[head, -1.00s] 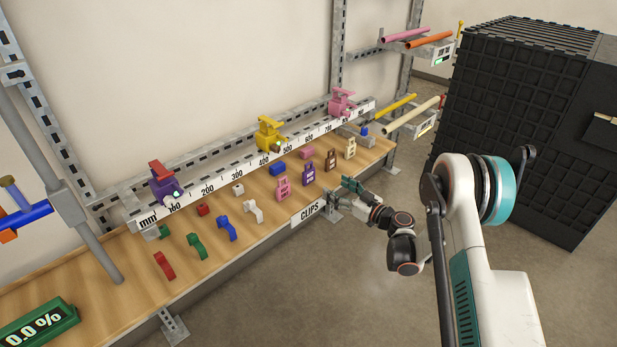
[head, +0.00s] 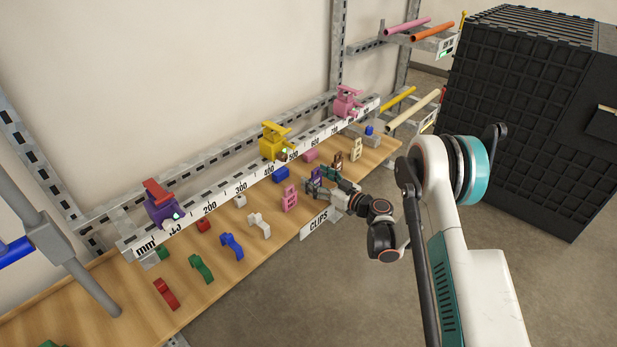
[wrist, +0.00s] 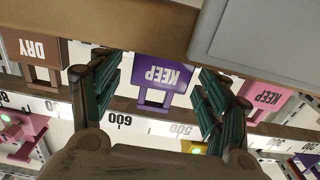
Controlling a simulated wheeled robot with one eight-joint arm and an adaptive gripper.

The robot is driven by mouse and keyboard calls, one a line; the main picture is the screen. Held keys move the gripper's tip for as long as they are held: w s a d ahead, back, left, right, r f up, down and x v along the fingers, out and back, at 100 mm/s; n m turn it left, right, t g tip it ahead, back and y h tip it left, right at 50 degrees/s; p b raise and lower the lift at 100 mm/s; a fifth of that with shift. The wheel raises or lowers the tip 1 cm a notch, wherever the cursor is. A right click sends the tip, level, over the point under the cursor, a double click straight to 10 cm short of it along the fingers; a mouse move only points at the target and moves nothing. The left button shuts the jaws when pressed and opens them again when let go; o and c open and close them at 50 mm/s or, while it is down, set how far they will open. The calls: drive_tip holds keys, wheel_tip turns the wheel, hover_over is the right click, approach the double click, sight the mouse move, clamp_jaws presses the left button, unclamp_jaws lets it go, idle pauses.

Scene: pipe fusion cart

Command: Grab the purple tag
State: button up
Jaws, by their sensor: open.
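The purple tag (wrist: 163,80), marked KEEP, stands between my gripper's two fingers in the wrist view. In the head view the purple tag (head: 316,176) is partly hidden by the fingers. My gripper (head: 322,178) is open over the wooden shelf; its teal fingers also show in the wrist view (wrist: 155,95), one on each side of the tag. I cannot tell whether either finger touches it.
A pink tag (head: 290,198) marked KEEP stands left of the purple one, and a brown tag (head: 338,161) right of it. A white ruler rail (head: 222,202) with several coloured clamps runs behind. Several coloured clips (head: 232,245) lie along the shelf (head: 185,265) to the left.

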drive_tip(key=shift+w+a, duration=0.3)
drive_tip(key=c, duration=0.9)
drive_tip(key=shift+r, duration=0.15)
